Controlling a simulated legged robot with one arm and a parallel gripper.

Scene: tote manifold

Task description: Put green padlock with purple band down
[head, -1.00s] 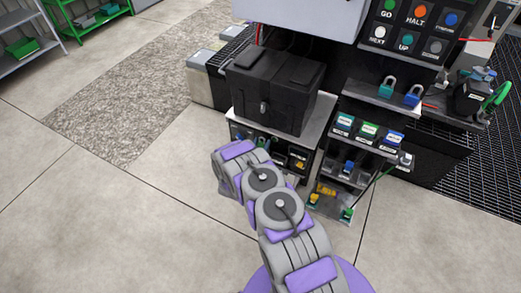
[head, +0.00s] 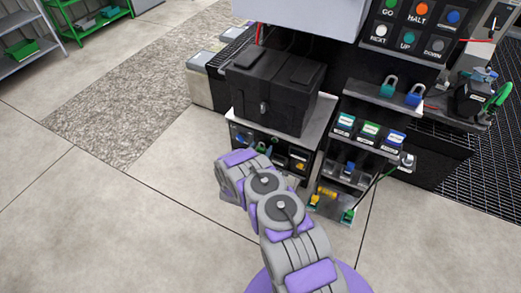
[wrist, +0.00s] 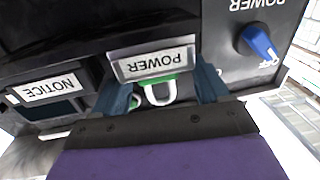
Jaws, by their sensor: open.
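In the wrist view, a green padlock (wrist: 160,77) with a pale shackle shows between the fingers of my gripper (wrist: 157,84), just by a label reading POWER. The picture there is upside down. The two blue-grey fingers stand apart on either side of the padlock, and I see no finger closed on it. Most of the padlock's body is hidden by the label plate, and no purple band shows. In the head view my arm reaches to the low cubbies under the black box; my gripper is hidden there.
A black box (head: 275,92) stands on the cubby unit. Blue and teal padlocks (head: 414,95) sit on a shelf to the right, above several labelled bins (head: 369,132). A blue switch knob (wrist: 260,42) is beside my gripper in the wrist view. Open floor (head: 110,215) lies left.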

